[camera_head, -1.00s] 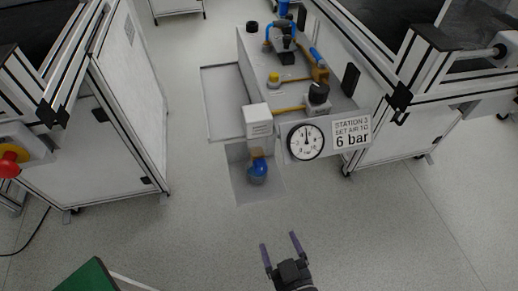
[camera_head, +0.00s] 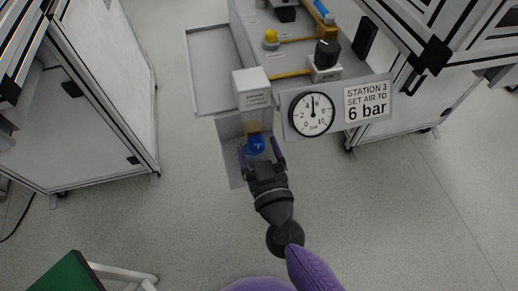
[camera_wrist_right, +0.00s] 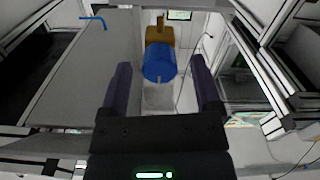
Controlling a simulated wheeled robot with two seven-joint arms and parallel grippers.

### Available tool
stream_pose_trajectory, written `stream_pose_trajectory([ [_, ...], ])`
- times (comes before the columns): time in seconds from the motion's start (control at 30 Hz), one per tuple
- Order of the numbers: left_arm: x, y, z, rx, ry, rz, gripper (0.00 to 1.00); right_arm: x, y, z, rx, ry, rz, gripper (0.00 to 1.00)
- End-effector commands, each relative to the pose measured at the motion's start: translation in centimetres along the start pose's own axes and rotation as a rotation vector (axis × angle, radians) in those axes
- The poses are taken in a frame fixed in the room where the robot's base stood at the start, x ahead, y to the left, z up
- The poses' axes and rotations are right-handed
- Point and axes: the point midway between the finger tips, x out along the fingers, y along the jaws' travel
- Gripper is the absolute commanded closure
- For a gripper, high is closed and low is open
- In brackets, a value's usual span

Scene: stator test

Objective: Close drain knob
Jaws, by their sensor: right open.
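The blue drain knob (camera_head: 256,144) hangs at the bottom of a yellowish bowl under a white box unit (camera_head: 251,89) in the head view. My right gripper (camera_head: 261,150) is open, with one finger on either side of the knob. In the right wrist view the blue knob (camera_wrist_right: 159,63) lies between and beyond the two purple fingers (camera_wrist_right: 161,78), below a brass-coloured fitting (camera_wrist_right: 160,30). Whether a finger touches the knob I cannot tell. My left gripper is not in view.
A pressure gauge (camera_head: 311,114) and a sign reading "Station 3 set air to 6 bar" (camera_head: 368,102) are just right of the knob. A black-topped knob (camera_head: 327,54) stands behind them. A framed cabinet (camera_head: 105,80) is at left, with open floor (camera_head: 190,220) in front.

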Motion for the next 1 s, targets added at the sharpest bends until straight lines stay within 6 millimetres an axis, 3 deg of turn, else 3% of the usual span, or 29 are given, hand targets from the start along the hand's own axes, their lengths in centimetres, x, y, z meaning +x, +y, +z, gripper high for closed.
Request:
stream_pose_trajectory([
  [0.07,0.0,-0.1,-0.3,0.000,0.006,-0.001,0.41,0.0,0.0,0.0,0.000,0.000,0.000,0.23],
  [0.43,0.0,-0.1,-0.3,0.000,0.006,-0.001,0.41,-0.1,0.0,0.0,0.000,0.000,0.000,1.00],
  [0.77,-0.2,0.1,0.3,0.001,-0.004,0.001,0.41,-0.1,0.0,0.0,0.033,0.000,0.000,1.00],
  [1.0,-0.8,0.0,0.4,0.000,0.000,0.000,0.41,-0.1,0.0,-0.1,0.177,0.000,0.000,1.00],
])
